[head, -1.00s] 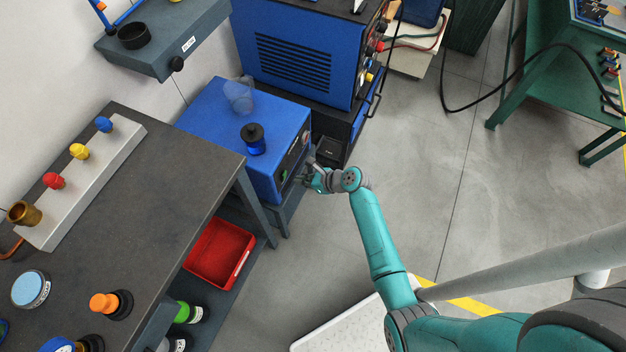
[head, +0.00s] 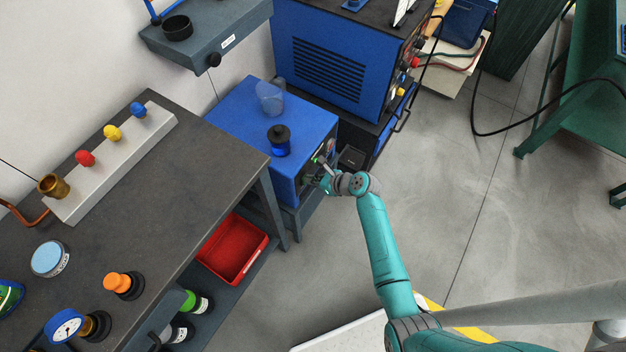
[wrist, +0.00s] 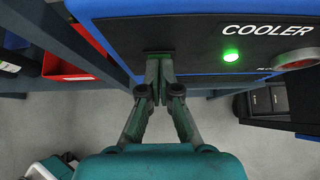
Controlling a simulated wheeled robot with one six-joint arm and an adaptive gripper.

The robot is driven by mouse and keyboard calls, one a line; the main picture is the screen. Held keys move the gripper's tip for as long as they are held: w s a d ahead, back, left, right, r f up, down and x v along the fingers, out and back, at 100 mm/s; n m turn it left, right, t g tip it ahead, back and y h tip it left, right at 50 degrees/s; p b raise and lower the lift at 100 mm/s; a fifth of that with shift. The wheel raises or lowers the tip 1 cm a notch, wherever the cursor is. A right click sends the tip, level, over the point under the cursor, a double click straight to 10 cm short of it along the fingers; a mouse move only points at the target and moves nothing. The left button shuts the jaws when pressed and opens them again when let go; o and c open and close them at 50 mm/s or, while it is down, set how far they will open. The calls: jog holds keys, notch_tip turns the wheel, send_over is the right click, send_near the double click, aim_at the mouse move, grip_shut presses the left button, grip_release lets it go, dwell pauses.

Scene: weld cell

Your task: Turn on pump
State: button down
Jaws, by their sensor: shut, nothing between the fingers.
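The blue cooler box (head: 230,112) stands on a low stand beside the dark workbench. Its front panel also shows in the wrist view (wrist: 185,35), lettered "COOLER", with a green lamp (wrist: 230,55) lit. My gripper (wrist: 158,62) is shut and empty. Its fingertips are at the panel, left of the lamp, over a small dark part (wrist: 150,53) that they mostly hide; I cannot tell whether it is a switch or whether they touch it. In the head view my gripper (head: 316,182) is at the box's front face.
A round knob with a red rim (wrist: 296,60) sits right of the lamp. A red tray (head: 233,249) lies under the workbench (head: 190,165).

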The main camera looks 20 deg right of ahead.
jog(key=shift+r, duration=0.1)
jog(key=shift+r, duration=0.7)
